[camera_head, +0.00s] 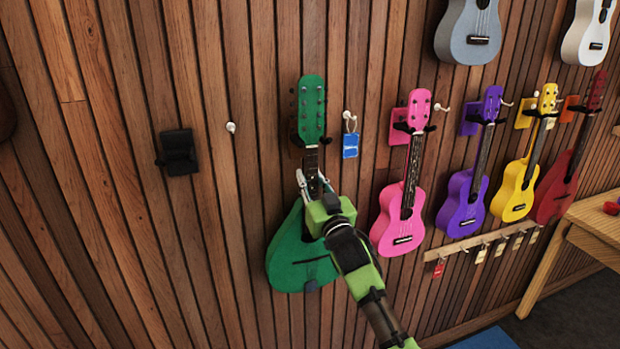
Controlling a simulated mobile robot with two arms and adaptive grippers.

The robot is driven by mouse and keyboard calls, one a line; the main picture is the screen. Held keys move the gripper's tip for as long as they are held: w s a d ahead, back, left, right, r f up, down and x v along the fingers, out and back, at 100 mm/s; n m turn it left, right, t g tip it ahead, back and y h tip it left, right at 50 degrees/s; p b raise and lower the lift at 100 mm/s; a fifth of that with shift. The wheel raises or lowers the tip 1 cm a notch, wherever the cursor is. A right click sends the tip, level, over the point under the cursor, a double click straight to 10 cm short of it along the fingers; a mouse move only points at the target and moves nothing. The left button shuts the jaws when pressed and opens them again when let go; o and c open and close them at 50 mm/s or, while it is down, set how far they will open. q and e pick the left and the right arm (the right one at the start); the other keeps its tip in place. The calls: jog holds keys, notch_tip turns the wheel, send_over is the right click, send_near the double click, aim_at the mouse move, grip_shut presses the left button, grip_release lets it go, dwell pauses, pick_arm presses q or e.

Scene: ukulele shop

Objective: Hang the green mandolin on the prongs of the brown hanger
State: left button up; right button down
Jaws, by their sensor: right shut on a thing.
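The green mandolin (290,248) is upright against the wood-slat wall, its headstock (311,105) at the top and its body below. My right gripper (313,182) is shut on its neck, just above the body. The brown hanger (296,149) is mostly hidden behind the lower headstock and upper neck. Dark prong ends show on either side of the headstock base. I cannot tell whether the headstock rests on the prongs or is only in front of them. My left gripper is not in view.
A blue tag (350,145) hangs on a hook right of the headstock. A pink ukulele (395,222) hangs close to my right arm, with purple (462,205), yellow (514,192) and red instruments beyond. An empty black hanger (178,152) is at left. A wooden table (595,222) stands at right.

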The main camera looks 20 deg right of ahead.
jog(key=shift+s+r+p, duration=0.35)
jog(key=shift+s+p, duration=0.05)
jog(key=shift+s, duration=0.35)
jog(key=c, duration=1.7)
grip_release()
jog(key=shift+s+f, duration=0.1)
jog(key=shift+f, duration=0.35)
jog(key=shift+r, duration=0.1)
